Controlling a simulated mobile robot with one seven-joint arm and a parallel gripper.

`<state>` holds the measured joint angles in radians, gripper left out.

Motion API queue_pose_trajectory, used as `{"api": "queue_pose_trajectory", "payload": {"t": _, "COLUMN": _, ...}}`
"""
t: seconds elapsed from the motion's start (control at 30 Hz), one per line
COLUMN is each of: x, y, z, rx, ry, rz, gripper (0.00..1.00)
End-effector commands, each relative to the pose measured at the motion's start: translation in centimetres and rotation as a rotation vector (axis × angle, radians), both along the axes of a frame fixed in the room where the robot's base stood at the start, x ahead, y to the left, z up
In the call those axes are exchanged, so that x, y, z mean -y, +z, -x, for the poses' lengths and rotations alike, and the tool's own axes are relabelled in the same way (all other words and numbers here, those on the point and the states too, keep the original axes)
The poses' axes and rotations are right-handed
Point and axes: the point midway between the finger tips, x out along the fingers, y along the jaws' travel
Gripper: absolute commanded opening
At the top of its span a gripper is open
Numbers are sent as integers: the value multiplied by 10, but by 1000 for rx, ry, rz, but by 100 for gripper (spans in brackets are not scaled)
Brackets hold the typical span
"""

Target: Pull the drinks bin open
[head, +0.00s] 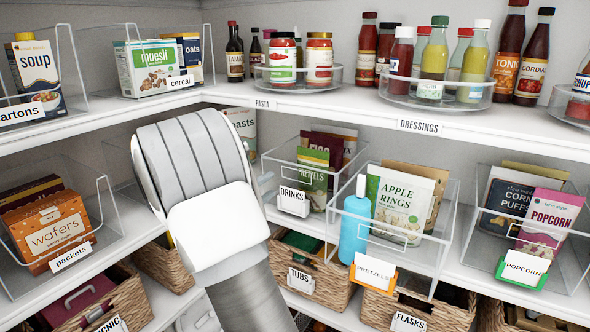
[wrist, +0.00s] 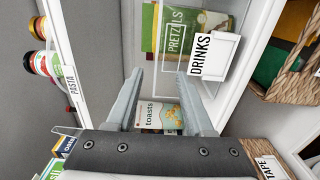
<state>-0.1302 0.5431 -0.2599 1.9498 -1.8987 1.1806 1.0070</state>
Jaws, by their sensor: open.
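The drinks bin (head: 326,163) is a clear bin on the middle shelf, at the inner corner. It carries a white DRINKS label (head: 293,200) at its front and holds upright packets, one a green pretzels packet (head: 313,178). In the wrist view the label (wrist: 213,58) is up and right of my gripper (wrist: 158,74). My gripper is open, its two fingers apart with nothing held between them. The bin's clear front shows just beyond the fingertips; I cannot tell whether they touch it. In the head view my arm hides most of the gripper.
A clear bin with apple rings (head: 403,200) and a blue bottle (head: 355,228) stands to the right. A toasts packet (wrist: 158,116) shows between my fingers in the wrist view. The tubs basket (head: 314,270) is below, and the upper shelf edge (head: 330,105) is above.

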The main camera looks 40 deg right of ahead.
Motion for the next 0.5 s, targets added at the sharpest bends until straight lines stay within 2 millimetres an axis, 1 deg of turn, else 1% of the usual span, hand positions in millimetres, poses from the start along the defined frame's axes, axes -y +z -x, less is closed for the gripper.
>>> {"api": "queue_pose_trajectory", "payload": {"t": 0.03, "x": 12, "y": -1, "z": -3, "rx": 1, "ry": -6, "rz": 2, "gripper": 52}}
{"api": "queue_pose_trajectory", "payload": {"t": 0.1, "x": 26, "y": -1, "z": -9, "rx": 0, "ry": -6, "rz": 2, "gripper": 52}}
{"api": "queue_pose_trajectory", "payload": {"t": 0.5, "x": 105, "y": -1, "z": -41, "rx": -1, "ry": -5, "rz": 0, "gripper": 52}}
